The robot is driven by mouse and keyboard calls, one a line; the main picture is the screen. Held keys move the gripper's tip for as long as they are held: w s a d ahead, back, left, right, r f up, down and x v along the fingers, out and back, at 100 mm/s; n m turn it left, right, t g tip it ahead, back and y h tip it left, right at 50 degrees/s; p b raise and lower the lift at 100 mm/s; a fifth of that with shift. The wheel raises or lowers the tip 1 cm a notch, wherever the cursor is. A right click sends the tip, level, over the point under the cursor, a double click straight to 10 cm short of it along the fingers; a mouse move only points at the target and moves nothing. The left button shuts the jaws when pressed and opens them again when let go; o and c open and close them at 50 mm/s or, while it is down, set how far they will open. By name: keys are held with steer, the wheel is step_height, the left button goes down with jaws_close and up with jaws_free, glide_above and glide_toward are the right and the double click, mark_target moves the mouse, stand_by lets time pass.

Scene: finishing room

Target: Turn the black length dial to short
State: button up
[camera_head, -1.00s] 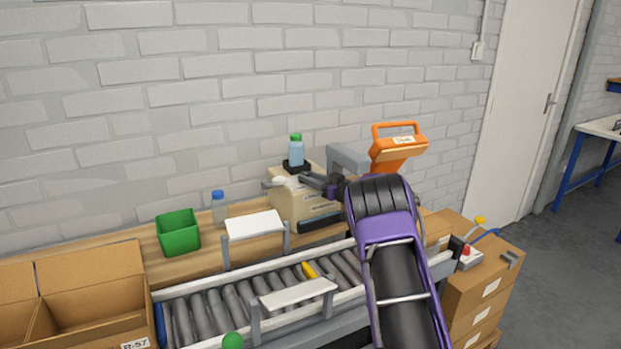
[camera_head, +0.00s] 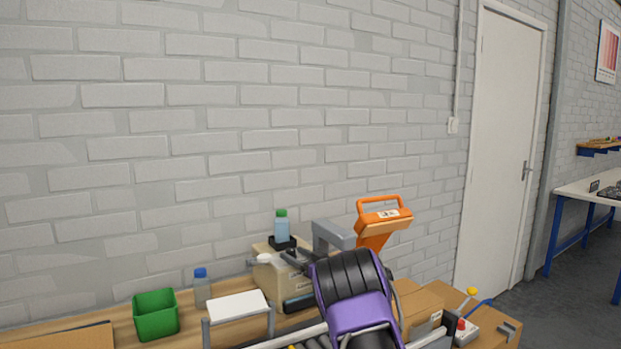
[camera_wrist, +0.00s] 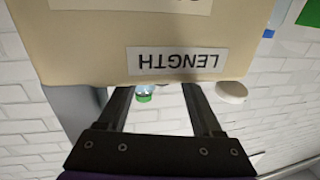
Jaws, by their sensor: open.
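The beige machine (camera_head: 268,274) stands on the wooden bench, partly hidden by my arm. In the wrist view, its beige body (camera_wrist: 100,45) fills the top, with an upside-down LENGTH label (camera_wrist: 178,60). My gripper (camera_wrist: 156,90) is open, its two dark fingers apart and pointing at the labelled side, nothing held between them. I cannot make out the black length dial in either view. A pale round knob (camera_wrist: 231,92) shows just right of the fingers. In the head view, the gripper is small, dark and close to the machine.
A green-capped bottle (camera_head: 282,227) stands atop the machine. An orange handled device (camera_head: 384,222) is to its right. A green bin (camera_head: 155,315), a blue-capped bottle (camera_head: 202,289) and a white plate (camera_head: 237,306) are to its left. Cardboard boxes (camera_head: 418,300) lie right.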

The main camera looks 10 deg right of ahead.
steer(key=m+t+h+b, duration=0.1)
steer(key=m+h, duration=0.1)
steer(key=h, duration=0.1)
steer(key=a+m+t+h+b, duration=0.1)
steer(key=m+h, duration=0.1)
steer(key=h, duration=0.1)
steer(key=shift+s+a+f, duration=0.1)
steer(key=shift+s+a, duration=0.05)
steer(key=shift+a+m+h, duration=0.15)
steer(key=shift+m+h, duration=0.85)
steer(key=shift+h, duration=0.7)
steer(key=shift+a+m+h, duration=0.15)
steer(key=shift+m+h, duration=0.55)
steer(key=shift+h, duration=0.3)
